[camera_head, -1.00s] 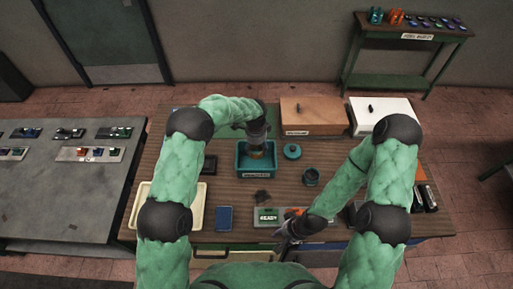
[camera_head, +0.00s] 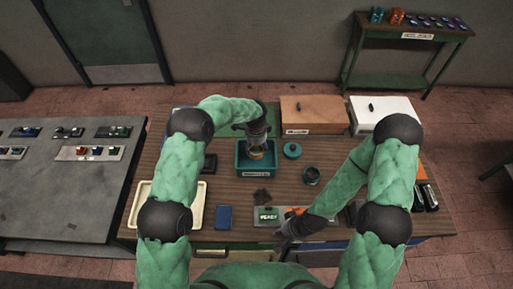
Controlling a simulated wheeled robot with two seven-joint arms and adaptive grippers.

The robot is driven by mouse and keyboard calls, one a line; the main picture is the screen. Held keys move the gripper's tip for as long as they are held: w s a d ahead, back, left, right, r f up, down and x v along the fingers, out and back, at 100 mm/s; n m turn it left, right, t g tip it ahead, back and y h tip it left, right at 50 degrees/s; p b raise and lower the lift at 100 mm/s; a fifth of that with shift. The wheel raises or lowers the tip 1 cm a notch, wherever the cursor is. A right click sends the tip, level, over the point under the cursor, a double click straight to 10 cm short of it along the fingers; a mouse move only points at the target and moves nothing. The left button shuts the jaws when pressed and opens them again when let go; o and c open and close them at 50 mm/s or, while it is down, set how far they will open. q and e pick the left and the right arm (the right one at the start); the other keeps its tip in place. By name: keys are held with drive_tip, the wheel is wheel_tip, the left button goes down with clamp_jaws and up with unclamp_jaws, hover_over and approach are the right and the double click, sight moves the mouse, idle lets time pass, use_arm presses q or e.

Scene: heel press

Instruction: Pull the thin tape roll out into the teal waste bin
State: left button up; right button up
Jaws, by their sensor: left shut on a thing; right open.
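The teal waste bin (camera_head: 242,172) stands open near the middle of the wooden table, with a white label on its front. My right gripper (camera_head: 285,236) is open near the table's front edge, beside the grey tray with the green "READY" block (camera_head: 267,214).
A teal round lid (camera_head: 292,150) and a dark cup (camera_head: 311,176) stand right of the bin. An orange-brown box (camera_head: 312,115) and a white box (camera_head: 380,108) stand behind. A cream tray (camera_head: 195,215) and a blue pad (camera_head: 224,216) lie front left.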

sight(282, 239)
use_arm(q)
drive_tip(key=shift+f, duration=0.2)
use_arm(e)
drive_tip(key=shift+s+f, duration=0.15)
drive_tip(key=shift+f, duration=0.1)
drive_tip(key=shift+f+b, duration=0.3)
use_arm(q)
drive_tip(key=shift+w+f, duration=0.1)
drive_tip(key=shift+f, duration=0.5)
use_arm(e)
drive_tip(key=shift+s+a+f, duration=0.1)
drive_tip(key=shift+f, duration=0.05)
use_arm(q)
drive_tip(key=shift+a+f+b, duration=0.1)
drive_tip(key=shift+f+b, duration=0.7)
drive_tip(key=shift+f, duration=0.05)
use_arm(e)
drive_tip(key=shift+s+a+f, duration=0.1)
drive_tip(key=shift+f, duration=0.55)
use_arm(q)
drive_tip(key=shift+f+b, duration=0.45)
drive_tip(key=shift+f, duration=0.05)
use_arm(e)
drive_tip(key=shift+f, duration=0.4)
use_arm(q)
drive_tip(key=shift+f, duration=0.25)
use_arm(e)
drive_tip(key=shift+o, duration=0.6)
drive_tip(key=shift+f, duration=0.2)
